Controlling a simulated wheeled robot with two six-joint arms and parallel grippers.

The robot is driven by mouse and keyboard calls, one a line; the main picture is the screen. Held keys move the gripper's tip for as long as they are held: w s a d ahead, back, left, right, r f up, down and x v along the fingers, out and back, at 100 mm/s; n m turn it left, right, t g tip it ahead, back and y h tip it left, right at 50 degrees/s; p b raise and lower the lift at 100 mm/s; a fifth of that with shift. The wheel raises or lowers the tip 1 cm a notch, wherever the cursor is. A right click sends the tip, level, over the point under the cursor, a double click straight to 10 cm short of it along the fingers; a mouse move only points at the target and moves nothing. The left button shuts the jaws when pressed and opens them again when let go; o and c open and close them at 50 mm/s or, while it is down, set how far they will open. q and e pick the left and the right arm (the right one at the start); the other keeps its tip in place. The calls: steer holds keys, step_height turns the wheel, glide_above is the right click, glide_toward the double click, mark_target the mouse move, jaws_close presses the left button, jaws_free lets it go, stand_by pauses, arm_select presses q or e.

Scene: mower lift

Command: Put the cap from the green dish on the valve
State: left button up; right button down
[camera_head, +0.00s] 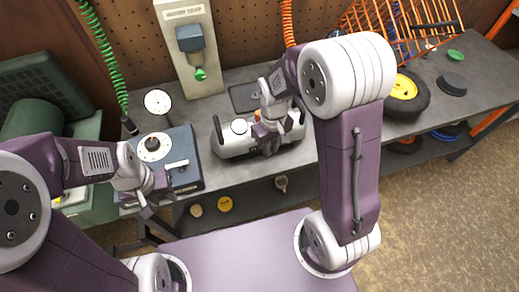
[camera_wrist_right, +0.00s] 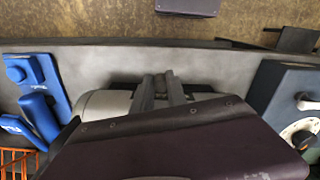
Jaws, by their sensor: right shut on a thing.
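A small green dish (camera_head: 455,56) lies at the far right of the bench; I cannot make out a cap in it. My right gripper (camera_head: 268,141) is over the front of a silver cylinder unit with black ends (camera_head: 236,132). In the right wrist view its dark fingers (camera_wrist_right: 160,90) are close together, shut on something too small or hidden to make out. The cap and the valve cannot be told apart from their surroundings. My left gripper (camera_head: 150,200) is at the front edge of the blue-grey box, its fingers apart and empty.
The blue-grey box (camera_head: 185,176) with a dial stands at the left. A wheel with a yellow hub (camera_head: 403,87), a dark disc (camera_head: 452,83) and an orange rack (camera_head: 385,22) are at the right. Blue tools (camera_wrist_right: 35,85) show in the wrist view.

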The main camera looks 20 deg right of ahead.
glide_above(268, 166)
steer(key=f, duration=0.4)
steer(key=shift+w+a+f, duration=0.1)
steer(key=shift+a+f, duration=0.05)
steer(key=shift+a, duration=0.05)
steer(key=f, duration=0.3)
steer(key=shift+s+d+b, duration=0.25)
steer(key=shift+b, duration=0.15)
steer(key=shift+w+f, duration=0.1)
steer(key=shift+f, duration=0.25)
arm_select(q)
steer(key=shift+w+a+f, duration=0.15)
steer(key=shift+a+f, duration=0.15)
steer(key=shift+f, duration=0.35)
arm_select(e)
steer(key=shift+w+a, duration=0.1)
steer(key=shift+f, duration=0.15)
arm_select(q)
steer(key=shift+f, duration=0.1)
arm_select(e)
steer(key=c, duration=1.3)
jaws_free()
